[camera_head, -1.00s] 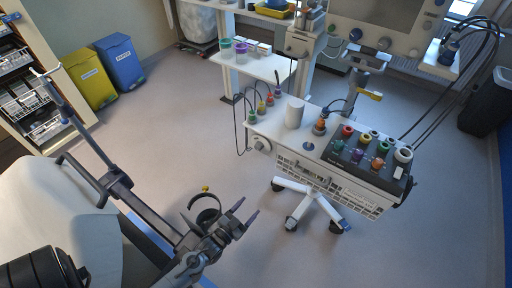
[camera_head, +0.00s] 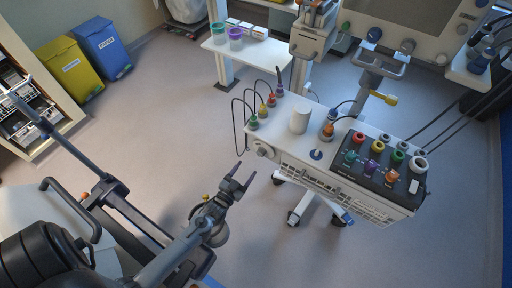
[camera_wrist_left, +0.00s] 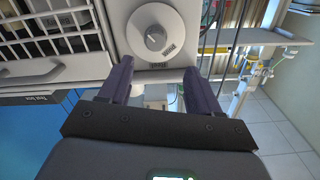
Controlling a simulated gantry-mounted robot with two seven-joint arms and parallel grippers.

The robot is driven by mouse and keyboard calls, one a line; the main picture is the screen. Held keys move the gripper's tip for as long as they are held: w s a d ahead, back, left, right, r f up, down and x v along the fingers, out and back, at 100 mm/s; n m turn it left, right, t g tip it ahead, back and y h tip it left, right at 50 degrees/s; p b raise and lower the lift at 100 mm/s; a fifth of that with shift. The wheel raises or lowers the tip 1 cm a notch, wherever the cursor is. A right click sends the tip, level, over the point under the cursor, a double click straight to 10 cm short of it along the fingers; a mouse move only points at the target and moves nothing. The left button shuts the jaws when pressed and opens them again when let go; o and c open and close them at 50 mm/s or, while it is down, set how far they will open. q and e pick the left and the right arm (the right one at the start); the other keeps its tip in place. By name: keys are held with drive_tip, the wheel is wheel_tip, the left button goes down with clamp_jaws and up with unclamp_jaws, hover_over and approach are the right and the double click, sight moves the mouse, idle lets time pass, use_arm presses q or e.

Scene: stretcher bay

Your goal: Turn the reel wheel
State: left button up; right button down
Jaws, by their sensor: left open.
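A round white wheel with a grey centre knob (camera_head: 262,150), apparently the reel wheel, is on the left end of the white equipment cart (camera_head: 334,186). In the left wrist view the wheel (camera_wrist_left: 170,22) faces me, just beyond the fingertips and near the gap between them. My left gripper (camera_head: 245,169) is open and empty, below and left of the wheel in the head view. Its two dark purple fingers (camera_wrist_left: 158,68) are apart in the wrist view, and I see no clear contact with the wheel. My right gripper is not in view.
Thin cables (camera_head: 237,112) hang beside coloured connectors at the cart's left end. A stretcher rail (camera_head: 67,150) is at left. The floor between bins and cart is clear.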

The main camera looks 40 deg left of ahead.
sight(259, 155)
use_arm(q)
drive_tip(key=w, duration=0.3)
drive_tip(key=w+b, duration=0.1)
drive_tip(key=w, duration=0.4)
drive_tip(key=shift+w+a+f, duration=0.2)
drive_tip(key=shift+w+a, duration=0.1)
drive_tip(key=shift+w+a+b, duration=0.1)
drive_tip(key=shift+w+b, duration=0.2)
drive_tip(key=shift+w, duration=0.05)
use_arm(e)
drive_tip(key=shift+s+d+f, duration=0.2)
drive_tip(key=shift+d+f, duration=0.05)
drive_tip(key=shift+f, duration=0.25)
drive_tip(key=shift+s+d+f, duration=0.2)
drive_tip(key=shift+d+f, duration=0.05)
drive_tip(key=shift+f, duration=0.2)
use_arm(q)
drive_tip(key=c, duration=1)
drive_tip(key=shift+c, duration=0.2)
drive_tip(key=shift+m, duration=0.3)
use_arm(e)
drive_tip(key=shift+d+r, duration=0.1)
